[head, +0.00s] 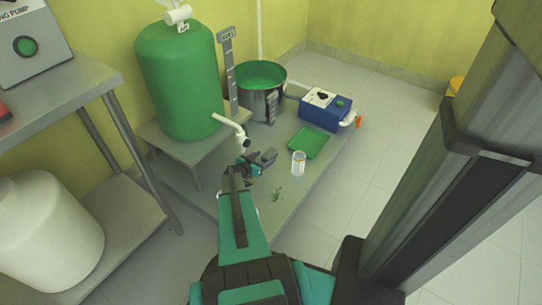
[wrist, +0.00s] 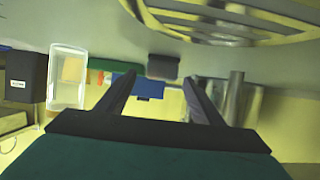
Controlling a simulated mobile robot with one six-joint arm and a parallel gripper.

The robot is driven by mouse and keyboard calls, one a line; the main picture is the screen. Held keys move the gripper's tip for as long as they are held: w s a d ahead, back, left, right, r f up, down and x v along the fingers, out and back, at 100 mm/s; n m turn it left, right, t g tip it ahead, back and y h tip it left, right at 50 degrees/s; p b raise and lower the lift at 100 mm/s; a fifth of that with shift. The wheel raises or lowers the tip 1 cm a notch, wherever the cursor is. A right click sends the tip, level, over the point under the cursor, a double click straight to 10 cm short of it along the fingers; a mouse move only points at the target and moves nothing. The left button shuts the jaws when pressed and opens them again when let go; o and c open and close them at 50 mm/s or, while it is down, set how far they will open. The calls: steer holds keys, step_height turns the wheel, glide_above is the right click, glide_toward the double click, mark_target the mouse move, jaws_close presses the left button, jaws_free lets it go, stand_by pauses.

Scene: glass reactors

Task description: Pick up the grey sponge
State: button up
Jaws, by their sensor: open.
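The grey sponge (wrist: 163,66) is a small dark grey block in the wrist view, just beyond the fingertips and between them in the picture. My gripper (wrist: 160,77) is open, with nothing between its fingers. In the head view a grey block (head: 268,156), which looks like the sponge, lies on the low grey platform (head: 300,203) close to the tip of my gripper (head: 251,163). The fingers are small there, and I cannot tell the exact gap to the sponge.
A clear jar (head: 298,163) and a green tray (head: 309,143) stand to the right. A green tank (head: 180,80), a steel pot (head: 262,105) and a blue box (head: 328,112) stand behind. Green spots (head: 277,194) mark the platform's front.

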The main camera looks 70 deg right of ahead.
mark_target(267, 155)
steer(key=shift+b+x, duration=0.95)
steer(key=shift+x, duration=0.25)
steer(key=shift+b+x, duration=0.7)
steer(key=shift+x, duration=0.75)
steer(key=shift+r, duration=0.15)
steer(key=c, duration=1.1)
steer(key=shift+c, duration=0.3)
steer(key=shift+r, duration=0.1)
